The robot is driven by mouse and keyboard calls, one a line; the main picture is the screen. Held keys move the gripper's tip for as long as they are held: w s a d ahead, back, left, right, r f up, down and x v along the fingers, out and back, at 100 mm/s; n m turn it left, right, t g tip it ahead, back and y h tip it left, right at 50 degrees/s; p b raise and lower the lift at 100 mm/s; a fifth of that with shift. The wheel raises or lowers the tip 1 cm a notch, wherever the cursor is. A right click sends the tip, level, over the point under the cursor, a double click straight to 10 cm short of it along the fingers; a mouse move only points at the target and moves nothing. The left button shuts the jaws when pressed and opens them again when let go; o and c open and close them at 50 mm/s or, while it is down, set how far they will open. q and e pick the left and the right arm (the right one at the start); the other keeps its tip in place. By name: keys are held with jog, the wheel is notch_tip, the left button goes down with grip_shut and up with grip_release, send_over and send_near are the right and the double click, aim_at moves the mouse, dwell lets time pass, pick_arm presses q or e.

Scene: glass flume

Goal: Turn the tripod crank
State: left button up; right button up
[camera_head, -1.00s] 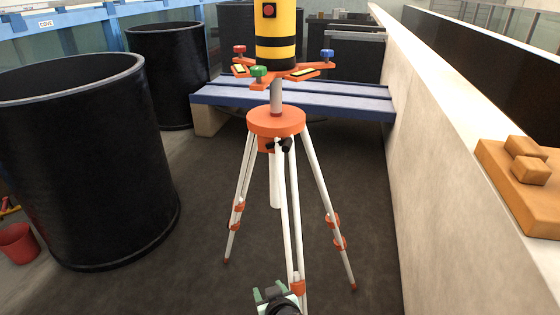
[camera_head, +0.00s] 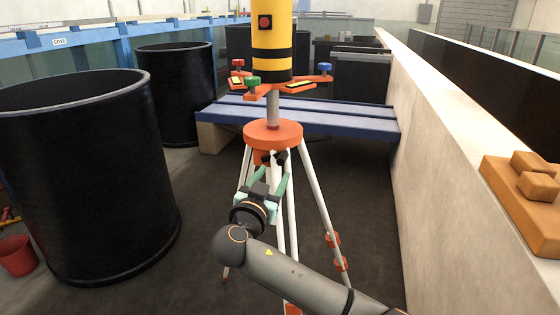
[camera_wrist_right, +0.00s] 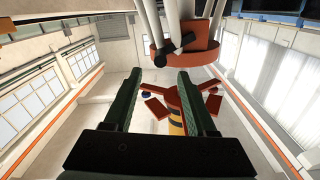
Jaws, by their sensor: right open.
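The tripod (camera_head: 273,133) has an orange head plate and white legs with orange clamps, and stands upright on the dark floor. Its black crank (camera_head: 282,157) sits under the head plate and also shows in the right wrist view (camera_wrist_right: 175,49). My right gripper (camera_head: 269,166) is open, with green fingers pointing up at the crank from below. In the right wrist view, the crank lies just beyond the fingertips (camera_wrist_right: 159,72), with nothing between the fingers. Whether a finger touches the crank cannot be told. My left gripper is not in view.
A yellow and black instrument (camera_head: 272,40) stands on an orange base above the tripod. Black tubs (camera_head: 85,170) stand at left, and a blue bench (camera_head: 340,122) is behind. A pale wall (camera_head: 440,170) bounds the right, with orange blocks (camera_head: 535,185) on it.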

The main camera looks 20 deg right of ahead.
aim_at(279, 165)
jog(key=x, duration=0.7)
jog(key=shift+p, duration=0.4)
jog(key=shift+c, duration=0.4)
grip_shut()
dwell(0.5)
